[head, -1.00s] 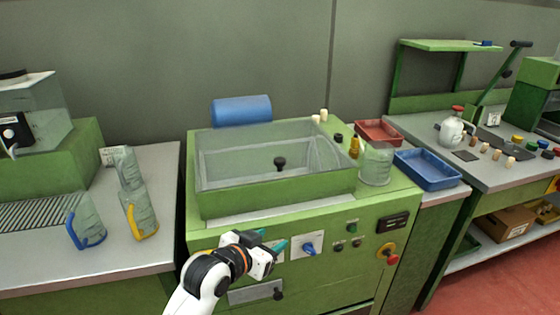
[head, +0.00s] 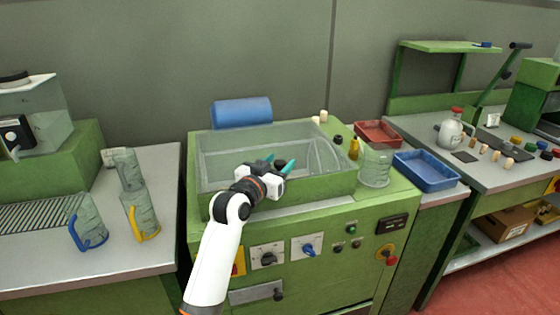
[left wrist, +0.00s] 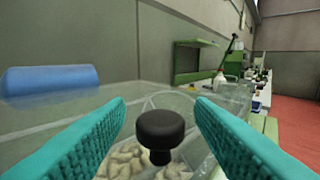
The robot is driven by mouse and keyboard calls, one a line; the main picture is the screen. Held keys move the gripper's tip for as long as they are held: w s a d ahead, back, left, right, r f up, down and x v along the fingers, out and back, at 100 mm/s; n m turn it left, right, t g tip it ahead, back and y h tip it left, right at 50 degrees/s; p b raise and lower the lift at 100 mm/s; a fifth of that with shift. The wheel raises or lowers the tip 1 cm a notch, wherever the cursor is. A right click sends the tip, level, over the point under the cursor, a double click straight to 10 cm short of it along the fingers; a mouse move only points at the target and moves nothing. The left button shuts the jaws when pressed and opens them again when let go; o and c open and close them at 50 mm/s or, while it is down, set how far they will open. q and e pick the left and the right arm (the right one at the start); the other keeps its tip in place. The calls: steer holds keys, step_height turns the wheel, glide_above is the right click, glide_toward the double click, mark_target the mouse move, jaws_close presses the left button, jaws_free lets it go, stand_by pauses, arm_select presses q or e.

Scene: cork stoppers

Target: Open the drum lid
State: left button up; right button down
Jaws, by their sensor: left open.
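The drum lid (head: 230,139) is a clear cover on top of the green machine (head: 325,187), and it is closed. Its black knob (left wrist: 160,132) stands between my teal fingertips in the left wrist view, a little ahead of them or level with them, with gaps on both sides. My left gripper (head: 277,166) is open at the lid and hides most of the knob in the head view. Pale corks (left wrist: 125,160) show through the lid in the left wrist view. My right gripper is not in view.
A blue cylinder (head: 241,112) lies behind the lid. A clear beaker (head: 375,167) and a small amber bottle (head: 354,149) stand right of it. Red (head: 378,132) and blue (head: 427,171) trays lie farther right. Jugs (head: 141,216) stand on the left bench.

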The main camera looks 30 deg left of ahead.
arm_select(q)
steer(key=shift+w, duration=0.6)
